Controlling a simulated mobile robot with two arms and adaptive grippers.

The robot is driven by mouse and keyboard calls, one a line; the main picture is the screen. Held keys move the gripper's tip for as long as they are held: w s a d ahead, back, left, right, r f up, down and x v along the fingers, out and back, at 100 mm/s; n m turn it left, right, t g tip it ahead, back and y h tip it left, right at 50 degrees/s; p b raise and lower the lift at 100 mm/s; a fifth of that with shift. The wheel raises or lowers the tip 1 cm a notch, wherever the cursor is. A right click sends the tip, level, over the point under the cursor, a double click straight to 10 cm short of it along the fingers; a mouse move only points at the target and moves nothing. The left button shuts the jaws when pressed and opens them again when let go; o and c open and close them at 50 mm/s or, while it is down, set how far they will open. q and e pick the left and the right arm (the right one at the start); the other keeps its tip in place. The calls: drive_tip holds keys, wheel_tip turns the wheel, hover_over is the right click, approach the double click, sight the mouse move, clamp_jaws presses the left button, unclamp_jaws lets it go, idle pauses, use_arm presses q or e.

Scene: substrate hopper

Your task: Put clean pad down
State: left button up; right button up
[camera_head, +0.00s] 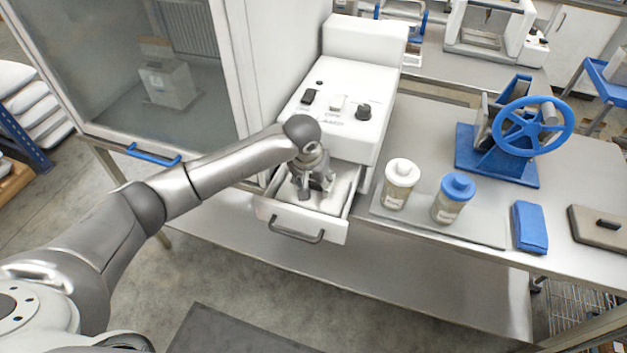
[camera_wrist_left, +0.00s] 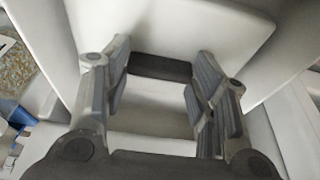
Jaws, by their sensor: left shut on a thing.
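My left gripper (camera_head: 314,188) reaches down into the open white drawer (camera_head: 330,229) below the white machine. In the left wrist view my left gripper (camera_wrist_left: 160,88) has its fingers on both sides of a dark grip (camera_wrist_left: 160,67) and is shut on it. The grip sits on a pale, flat pad (camera_wrist_left: 175,25), which I take to be the clean pad. The pad also shows in the head view as a white surface in the drawer (camera_head: 341,186). The fingers hide part of it. I cannot tell whether the pad touches the drawer floor. My right gripper is not in view.
A white-lidded jar (camera_head: 398,190) and a blue-lidded jar (camera_head: 452,203) stand right of the drawer on a flat tray (camera_head: 490,236). A glass-fronted cabinet (camera_head: 150,80) stands left.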

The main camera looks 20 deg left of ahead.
use_arm(q)
drive_tip(key=o, duration=1)
drive_tip(key=shift+f, duration=0.1)
drive_tip(key=shift+o, duration=0.2)
drive_tip(key=b+v, duration=0.1)
drive_tip(key=v, duration=1.1)
drive_tip(key=shift+b, duration=0.3)
